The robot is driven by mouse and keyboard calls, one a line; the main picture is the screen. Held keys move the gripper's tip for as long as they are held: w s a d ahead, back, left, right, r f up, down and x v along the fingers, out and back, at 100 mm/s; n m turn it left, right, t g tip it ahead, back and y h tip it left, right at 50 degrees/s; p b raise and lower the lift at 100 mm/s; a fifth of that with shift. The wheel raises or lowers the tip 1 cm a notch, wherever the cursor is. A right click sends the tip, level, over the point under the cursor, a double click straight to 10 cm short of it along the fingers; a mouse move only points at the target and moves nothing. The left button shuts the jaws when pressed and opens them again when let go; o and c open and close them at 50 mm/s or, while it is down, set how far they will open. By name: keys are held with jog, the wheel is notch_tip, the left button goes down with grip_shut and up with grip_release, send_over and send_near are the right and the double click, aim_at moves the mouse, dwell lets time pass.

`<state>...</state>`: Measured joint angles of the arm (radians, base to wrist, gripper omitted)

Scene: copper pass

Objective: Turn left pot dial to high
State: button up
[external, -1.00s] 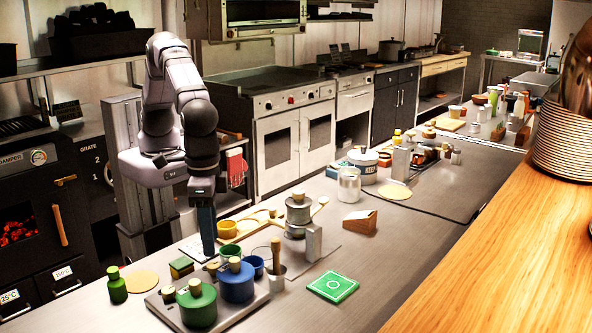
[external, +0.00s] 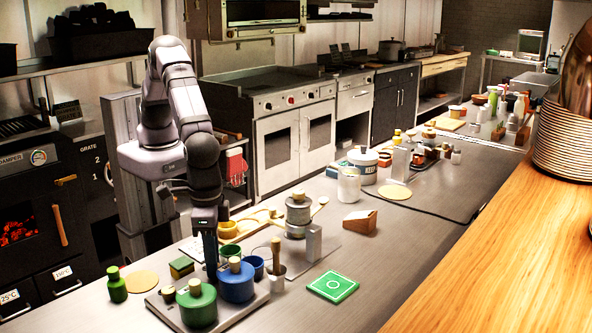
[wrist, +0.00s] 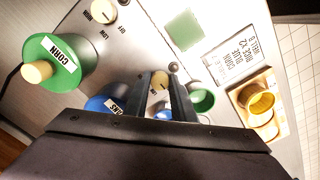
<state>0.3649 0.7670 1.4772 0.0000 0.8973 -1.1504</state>
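A stove plate (external: 246,308) carries a green pot (external: 197,303) on the left and a blue pot (external: 236,282) to its right. In the wrist view the green pot (wrist: 58,62) is labelled CORN, and the blue pot (wrist: 97,105) is partly hidden by my gripper. One dial (external: 168,293) is beside the green pot; in the wrist view this dial (wrist: 103,11) has LOW and OFF marks. A second dial (wrist: 160,82) is beside the blue pot, between the fingers of my gripper (wrist: 161,84). The fingers look apart around it; contact is unclear. My gripper (external: 211,268) points down there.
A green sponge (external: 181,267), a green bottle (external: 116,285) and a small blue cup (external: 254,266) stand close around. The counter front right is mostly clear, with a green square mat (external: 333,288).

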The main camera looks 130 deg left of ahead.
grip_shut()
jog(key=shift+m, duration=0.3)
jog(key=m, duration=1.1)
jog(key=shift+m+b, duration=0.3)
jog(key=shift+b, duration=0.05)
jog(key=m, duration=1.1)
jog(key=shift+m, duration=0.4)
